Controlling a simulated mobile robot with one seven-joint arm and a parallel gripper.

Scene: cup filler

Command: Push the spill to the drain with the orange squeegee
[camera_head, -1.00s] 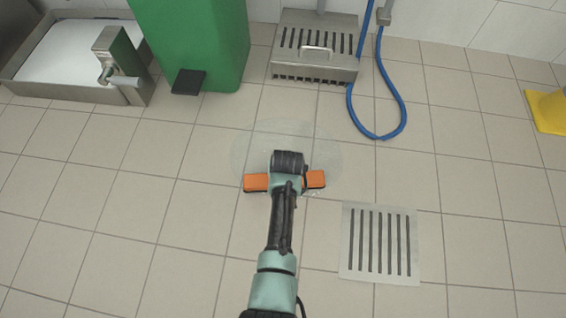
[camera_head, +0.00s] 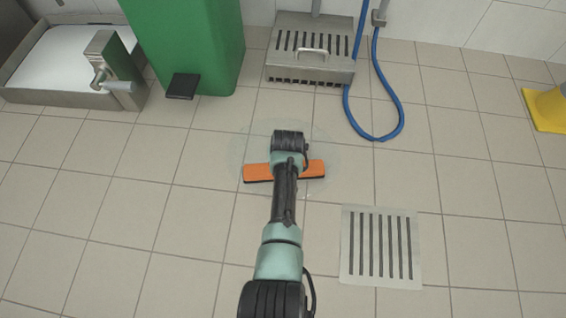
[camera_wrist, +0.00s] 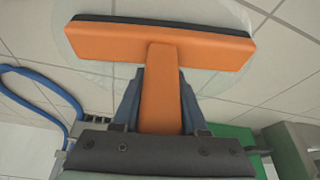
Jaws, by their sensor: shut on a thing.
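The orange squeegee (camera_head: 258,173) is held low over the tiled floor, its wide head crosswise below my wrist. In the wrist view its head (camera_wrist: 110,42) and handle show, and my gripper (camera_wrist: 160,110) is shut on the handle. My arm hides the middle of the squeegee in the head view. The spill (camera_head: 322,154) is a faint clear puddle around and beyond the squeegee head; part of it also shows in the wrist view (camera_wrist: 80,68). The drain (camera_head: 347,250) is a pale square plate with dark slots, to the right of and nearer than the squeegee.
A green bin (camera_head: 190,45) with a black pedal stands at the back. A steel slotted unit (camera_head: 345,73) and a blue hose (camera_head: 397,115) lie to its right. A steel basin (camera_head: 20,95) is at far left, a yellow object (camera_head: 545,110) at far right. The floor between squeegee and drain is clear.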

